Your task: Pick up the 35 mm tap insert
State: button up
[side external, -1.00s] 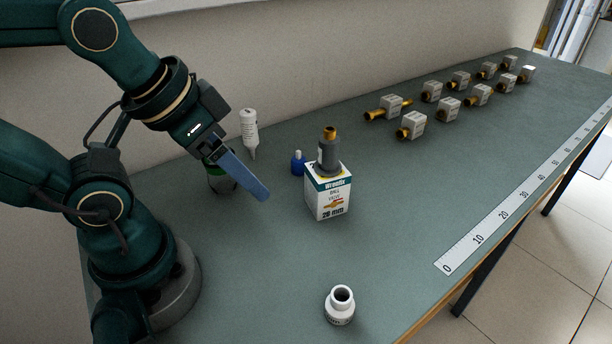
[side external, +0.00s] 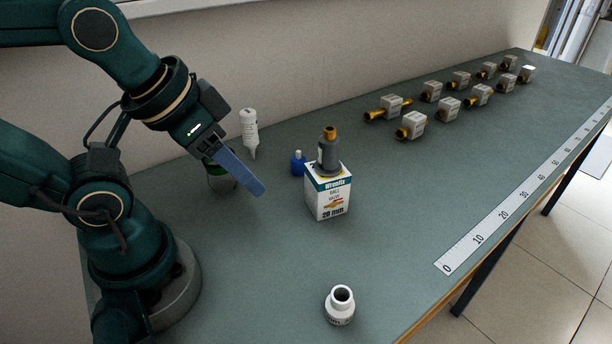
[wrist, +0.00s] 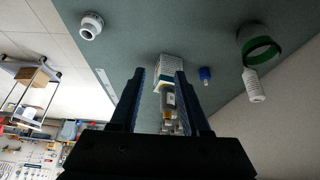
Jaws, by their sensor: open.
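The tap insert (side external: 328,157), a grey cylinder with a brass-coloured top, stands upright on a white and teal ball valve box (side external: 328,194). In the wrist view the insert (wrist: 169,100) shows between my two fingers, with the box (wrist: 171,68) beyond it. The size marking on the insert is too small to read. My gripper (side external: 259,190) is open and empty, to the left of the box and apart from it. In the side view its blue fingers overlap, so the gap shows only in the wrist view.
A white fitting (side external: 340,305) stands at the front. A small blue bottle (side external: 298,164), a white nozzle bottle (side external: 249,132) and a green-banded jar (side external: 219,179) stand behind. A ruler strip (side external: 500,215) runs along the front edge.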

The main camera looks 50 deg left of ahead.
notch_tip(320, 180, up, 4)
jog(key=m+t+y, duration=0.2)
jog(key=m+t, duration=0.2)
jog(key=t, duration=0.3)
send_over(300, 152)
jog(key=s+d, duration=0.5)
jog(key=d, duration=0.3)
jog(key=s+a+f+n, duration=0.1)
jog(key=a+f, duration=0.1)
jog(key=f, duration=0.2)
jog(key=s+a+f+n+h, duration=0.1)
jog(key=a+f, duration=0.2)
jog(key=f, duration=0.1)
jog(key=a+f+n+h, duration=0.1)
jog(key=a+f, duration=0.1)
jog(key=f, duration=0.3)
jog(key=shift+s+a+f+n, duration=0.1)
jog(key=shift+s+a+n, duration=0.2)
jog(key=shift+s+a, duration=0.1)
jog(key=shift+s+a+f, duration=0.15)
jog(key=shift+a, duration=0.05)
jog(key=x, duration=1.2)
jog(key=shift+a, duration=0.1)
